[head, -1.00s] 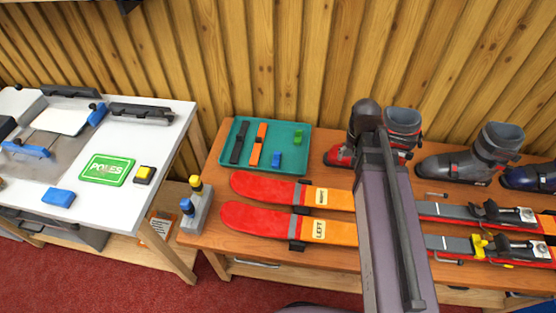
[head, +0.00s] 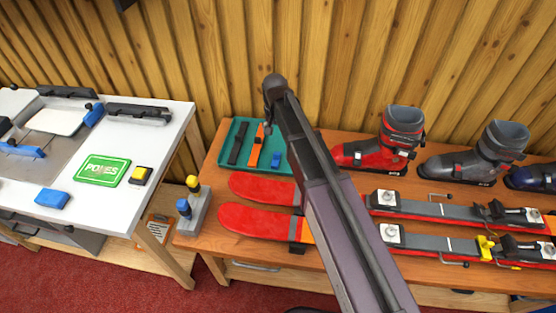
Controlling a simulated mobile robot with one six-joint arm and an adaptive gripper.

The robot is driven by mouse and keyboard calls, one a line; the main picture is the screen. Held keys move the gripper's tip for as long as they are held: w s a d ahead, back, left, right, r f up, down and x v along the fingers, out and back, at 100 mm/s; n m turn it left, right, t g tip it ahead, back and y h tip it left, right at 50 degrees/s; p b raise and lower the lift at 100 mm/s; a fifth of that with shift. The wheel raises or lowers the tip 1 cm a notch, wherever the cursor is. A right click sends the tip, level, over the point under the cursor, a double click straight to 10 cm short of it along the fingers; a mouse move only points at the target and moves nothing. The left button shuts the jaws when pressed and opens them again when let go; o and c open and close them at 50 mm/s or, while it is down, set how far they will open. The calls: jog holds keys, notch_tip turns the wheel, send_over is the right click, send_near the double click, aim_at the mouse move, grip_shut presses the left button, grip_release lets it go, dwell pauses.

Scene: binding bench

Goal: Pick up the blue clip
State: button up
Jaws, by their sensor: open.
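A small blue clip (head: 276,160) lies in the teal tray (head: 240,122) on the wooden bench, in the head view. It is near the tray's front edge, right of an orange strap-like piece (head: 257,148) and a dark one (head: 237,144). My arm crosses the picture diagonally from the lower right. Its upper end covers the right part of the tray, just right of the blue clip.
Red skis (head: 262,220) lie in front of the tray, with bindings to the right. A red boot (head: 384,151) and a grey boot (head: 480,157) stand at the back. A holder with yellow and blue tops (head: 194,212) stands at the bench's left end. A white table (head: 125,195) is further left.

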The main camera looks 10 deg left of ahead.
aim_at(276, 154)
jog(key=shift+f, duration=0.1)
notch_tip(276, 154, down, 8)
jog(key=b, duration=0.8)
jog(key=shift+f+b, duration=0.15)
jog(key=shift+b, duration=0.15)
jog(key=shift+f, duration=0.2)
dwell(0.4)
notch_tip(276, 154, down, 5)
jog(key=b, duration=0.5)
jog(key=shift+w, duration=0.15)
jog(key=shift+r, duration=0.1)
dwell(0.4)
grip_shut()
